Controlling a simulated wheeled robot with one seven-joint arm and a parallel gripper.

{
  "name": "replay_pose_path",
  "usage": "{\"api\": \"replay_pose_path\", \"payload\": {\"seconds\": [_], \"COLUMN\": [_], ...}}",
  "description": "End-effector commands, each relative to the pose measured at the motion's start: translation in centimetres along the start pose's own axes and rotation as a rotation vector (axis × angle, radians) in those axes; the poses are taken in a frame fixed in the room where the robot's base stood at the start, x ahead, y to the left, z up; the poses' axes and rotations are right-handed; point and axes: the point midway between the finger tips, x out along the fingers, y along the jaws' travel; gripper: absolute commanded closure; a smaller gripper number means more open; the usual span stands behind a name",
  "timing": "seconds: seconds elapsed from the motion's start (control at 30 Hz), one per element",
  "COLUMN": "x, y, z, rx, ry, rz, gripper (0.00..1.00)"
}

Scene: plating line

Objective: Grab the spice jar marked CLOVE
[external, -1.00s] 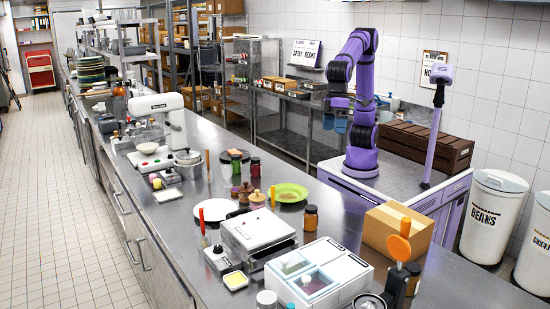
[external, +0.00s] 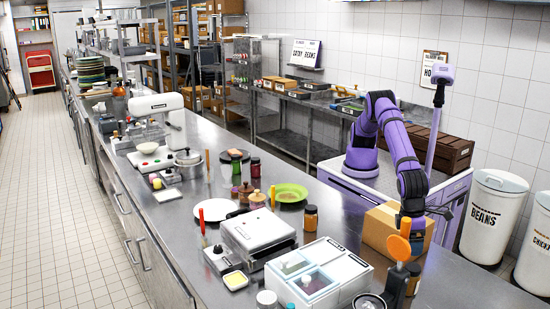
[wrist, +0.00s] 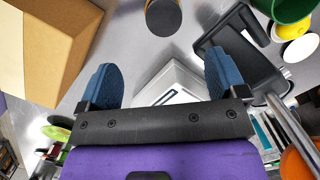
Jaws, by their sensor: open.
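No label reading CLOVE is legible in either view. A jar with a dark round lid (wrist: 163,17) shows at the top of the wrist view, ahead of the space between my fingers. In the external view a brown jar (external: 412,279) stands on the counter under my gripper (external: 412,244), partly hidden by a black holder. Another amber jar with a dark lid (external: 310,218) stands farther left, and two small dark jars (external: 255,167) stand farther back. My gripper (wrist: 160,75) is open and empty, with its blue fingers wide apart and touching no jar.
A cardboard box (external: 378,232) stands close beside my gripper and fills the wrist view's upper left (wrist: 45,45). An orange round-headed utensil (external: 399,248) rises right by my gripper. A white two-lidded unit (external: 345,262) stands to the left.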

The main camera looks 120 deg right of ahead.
Motion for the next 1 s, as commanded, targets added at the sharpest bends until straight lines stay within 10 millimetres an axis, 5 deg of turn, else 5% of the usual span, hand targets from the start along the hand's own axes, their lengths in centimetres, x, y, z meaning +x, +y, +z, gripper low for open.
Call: {"api": "replay_pose_path", "payload": {"seconds": [0.2, 1.0], "x": [2.5, 11.0], "y": [-0.6, -0.6], "z": [1.4, 0.3], "rx": [0.025, 0.026], "ry": [-0.007, -0.007], "rz": [0.014, 0.016], "gripper": [0.09, 0.09]}}
